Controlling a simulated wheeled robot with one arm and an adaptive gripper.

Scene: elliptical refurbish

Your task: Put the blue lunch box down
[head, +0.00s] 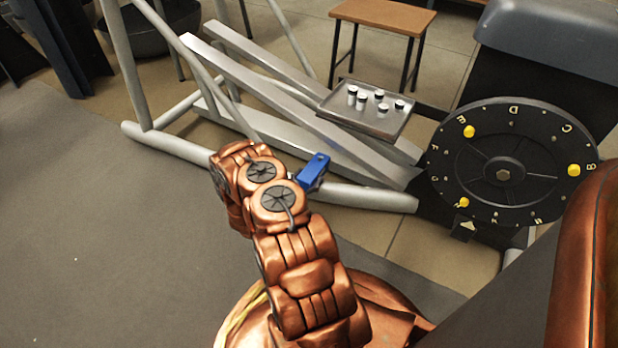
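A small blue box (313,169), which looks like the lunch box, shows just right of my copper arm's far end. It overlaps the grey frame tube in the picture. A dark piece shows at its lower right edge, too small to make out. My gripper is mostly hidden behind my own arm. I cannot see its fingers or whether they close on the box. I also cannot tell whether the box hangs in the air or rests on something.
A metal tray (390,128) with several small black-and-white jars (362,102) rests on the silver elliptical frame (250,90). A black lettered wheel (503,150) with yellow knobs stands at right. A wooden stool (384,14) stands behind. Grey mat (90,220) at left is clear.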

